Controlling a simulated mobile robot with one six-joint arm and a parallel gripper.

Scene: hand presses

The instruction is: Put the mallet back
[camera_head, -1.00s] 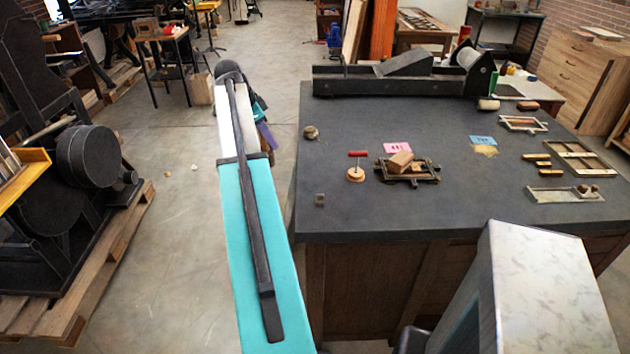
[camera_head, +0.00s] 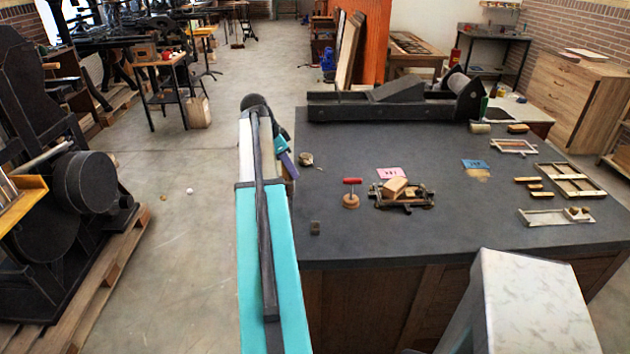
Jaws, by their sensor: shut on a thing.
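My teal arm reaches forward past the left side of the dark table (camera_head: 450,228). My gripper (camera_head: 289,166) shows only in part, as a small purple and teal end just right of the arm, close to the table's left edge. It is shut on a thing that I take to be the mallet. The fingertips and what they hold are hidden or too small to make out. I see no clear mallet lying on the table.
On the table are a small round thing (camera_head: 306,159), a red-handled tool (camera_head: 351,192), a block (camera_head: 394,187) on a metal frame, pink (camera_head: 390,173) and blue (camera_head: 475,164) cards, and a long press (camera_head: 395,103) at the back.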

